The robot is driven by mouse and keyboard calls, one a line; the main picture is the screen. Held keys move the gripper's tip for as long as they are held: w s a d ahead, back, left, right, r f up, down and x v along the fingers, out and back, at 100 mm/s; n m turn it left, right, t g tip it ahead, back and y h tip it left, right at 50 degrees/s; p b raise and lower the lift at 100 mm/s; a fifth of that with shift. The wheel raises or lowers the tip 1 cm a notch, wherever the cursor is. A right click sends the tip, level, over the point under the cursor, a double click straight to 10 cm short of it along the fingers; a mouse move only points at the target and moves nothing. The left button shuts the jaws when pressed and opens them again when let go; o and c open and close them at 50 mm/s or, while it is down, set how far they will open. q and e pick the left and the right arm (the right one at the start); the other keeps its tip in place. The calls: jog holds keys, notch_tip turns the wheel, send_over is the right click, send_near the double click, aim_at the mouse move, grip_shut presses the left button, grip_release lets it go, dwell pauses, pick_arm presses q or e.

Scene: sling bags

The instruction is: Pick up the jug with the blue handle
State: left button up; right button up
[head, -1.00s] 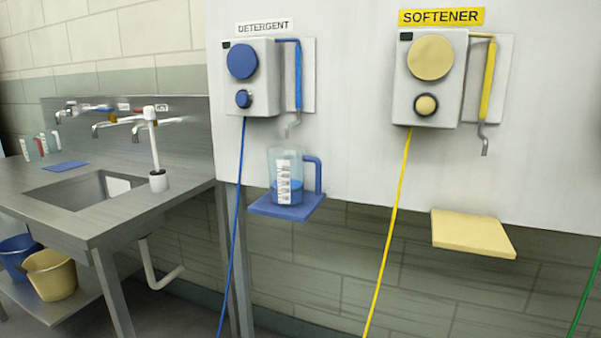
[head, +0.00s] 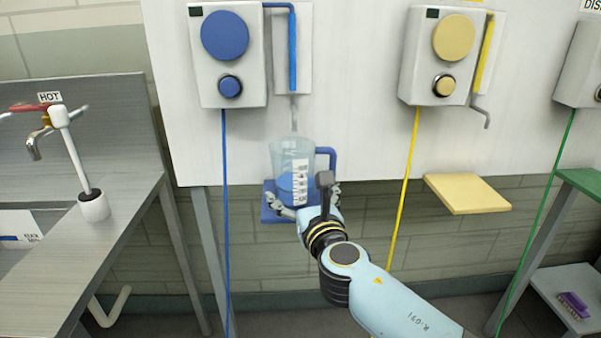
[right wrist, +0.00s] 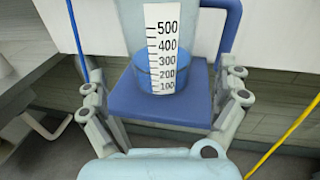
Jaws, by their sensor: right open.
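The clear jug with the blue handle (head: 291,160) stands upright on the small blue shelf (head: 269,214) under the blue dispenser's spout. It has a white scale and blue liquid in its lower part. Its handle is on the right side. My right gripper (head: 305,194) is in front of the jug, with its fingers spread. In the right wrist view, the open fingers of my right gripper (right wrist: 164,98) are to the left and right of the jug (right wrist: 208,40) and the shelf (right wrist: 150,104). My left gripper is not in view.
The blue dispenser (head: 232,60) and its spout are above the jug. A blue hose (head: 225,220) hangs to the left and a yellow hose (head: 404,195) to the right. An empty yellow shelf (head: 468,194) is further right. A metal sink counter (head: 115,215) is at left.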

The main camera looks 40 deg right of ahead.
jog(key=shift+x, duration=0.9)
jog(key=x, duration=0.5)
jog(key=shift+d+f, duration=0.1)
jog(key=shift+f, duration=0.05)
jog(key=c, duration=1.5)
